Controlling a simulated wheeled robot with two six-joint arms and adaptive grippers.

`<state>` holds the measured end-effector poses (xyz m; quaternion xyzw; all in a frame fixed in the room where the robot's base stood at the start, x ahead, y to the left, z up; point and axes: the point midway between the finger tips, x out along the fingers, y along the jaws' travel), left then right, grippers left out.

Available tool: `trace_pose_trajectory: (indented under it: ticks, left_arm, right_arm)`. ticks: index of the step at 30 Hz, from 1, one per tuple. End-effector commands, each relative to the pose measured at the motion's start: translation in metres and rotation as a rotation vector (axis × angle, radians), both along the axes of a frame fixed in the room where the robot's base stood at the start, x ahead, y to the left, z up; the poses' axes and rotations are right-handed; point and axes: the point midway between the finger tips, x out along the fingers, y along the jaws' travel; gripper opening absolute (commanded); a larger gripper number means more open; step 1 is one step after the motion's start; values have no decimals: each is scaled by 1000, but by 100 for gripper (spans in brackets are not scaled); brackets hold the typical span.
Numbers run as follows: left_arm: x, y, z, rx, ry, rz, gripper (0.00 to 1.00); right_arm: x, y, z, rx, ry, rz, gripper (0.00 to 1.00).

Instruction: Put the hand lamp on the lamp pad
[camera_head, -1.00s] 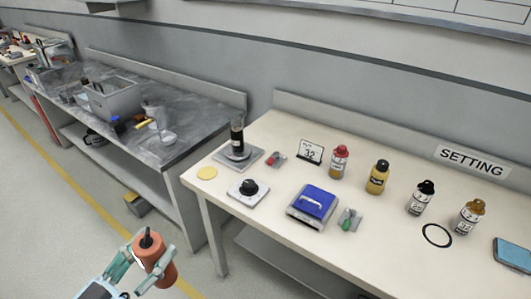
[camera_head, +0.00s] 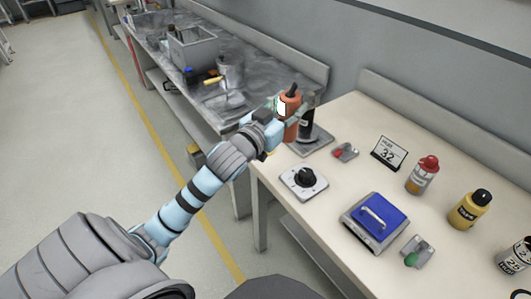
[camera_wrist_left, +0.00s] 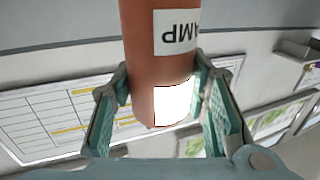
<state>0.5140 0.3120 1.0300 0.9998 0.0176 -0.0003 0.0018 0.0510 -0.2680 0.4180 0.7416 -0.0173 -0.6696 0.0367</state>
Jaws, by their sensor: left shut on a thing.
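The hand lamp is an orange cylinder (camera_head: 291,127) with a dark top piece and a white patch. My left gripper (camera_head: 282,124) is shut on it, and the lamp looks upright, in front of the white table's left end in the head view. In the left wrist view the lamp (camera_wrist_left: 150,60) stands between both fingers of the gripper (camera_wrist_left: 162,108), its LAMP label upside down. The lamp pad cannot be made out now; a yellow disc seen earlier at the table's near left corner is hidden behind my gripper and arm. My right gripper is not in view.
The white table (camera_head: 345,115) bears a dark cylinder (camera_head: 307,124) on a grey plate close behind the lamp, a dial box (camera_head: 304,181), a blue-topped device (camera_head: 377,219), a sign (camera_head: 388,153) and several bottles. A grey bench (camera_head: 245,60) with a bin stands further left.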

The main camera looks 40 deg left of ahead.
Motion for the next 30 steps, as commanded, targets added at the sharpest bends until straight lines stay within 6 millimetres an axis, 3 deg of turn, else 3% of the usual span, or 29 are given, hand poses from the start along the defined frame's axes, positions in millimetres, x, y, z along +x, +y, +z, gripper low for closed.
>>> trace_pose_trajectory:
  ticks: [3, 6, 9, 11, 14, 21, 26, 30]
  left_arm:
    - [28, 49, 29, -2, -12, 205, 7]
    - [37, 82, 52, -2, -8, 344, 7]
    - [38, 101, 66, -2, -5, 427, 7]
    - [38, 106, 64, -1, -2, 453, 7]
    - [38, 108, 39, 2, 4, 462, 7]
    - [37, 108, -49, 3, 3, 459, 7]
    - [37, 108, -74, 3, -1, 458, 7]
    - [37, 108, -105, 3, 2, 458, 7]
  right_arm:
    - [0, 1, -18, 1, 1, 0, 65]
    - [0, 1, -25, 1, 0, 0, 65]
    - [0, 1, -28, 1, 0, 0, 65]
    - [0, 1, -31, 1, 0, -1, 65]
    - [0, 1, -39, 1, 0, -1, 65]
    - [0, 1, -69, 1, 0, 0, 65]
    - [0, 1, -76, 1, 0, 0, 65]
    - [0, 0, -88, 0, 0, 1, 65]
